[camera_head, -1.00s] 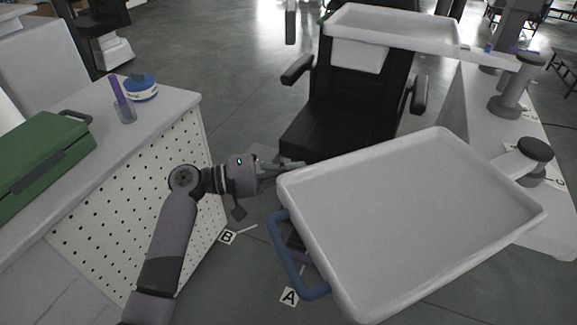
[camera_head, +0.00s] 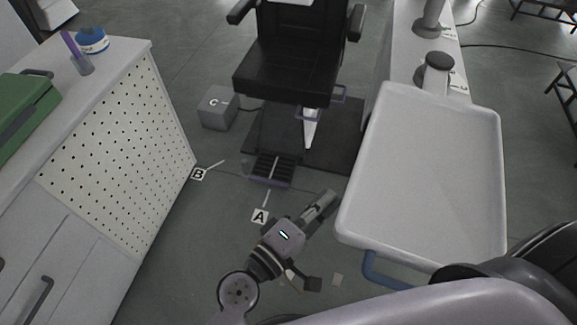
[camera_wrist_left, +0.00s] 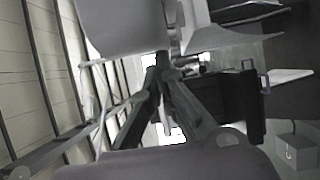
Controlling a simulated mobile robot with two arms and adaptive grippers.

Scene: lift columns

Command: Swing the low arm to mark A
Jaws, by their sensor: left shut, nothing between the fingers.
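The low arm carries a white tray (camera_head: 425,180) that reaches from a dark-capped pivot (camera_head: 433,66) toward me, with a blue handle (camera_head: 378,274) at its near end. Mark A (camera_head: 260,216) is a floor label left of the tray, with a pale line beside it. Mark B (camera_head: 198,174) lies farther left. My left gripper (camera_head: 328,198) is shut and empty, beside the tray's left edge in the picture; I cannot tell whether it touches. Its fingers (camera_wrist_left: 163,75) also show in the left wrist view. The handle is apart from these fingers. My right gripper is out of view.
A black chair (camera_head: 295,65) stands behind the marks, with a grey box (camera_head: 219,108) marked C on the floor. A perforated white cabinet (camera_head: 120,150) with a green case (camera_head: 22,110) stands at the left.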

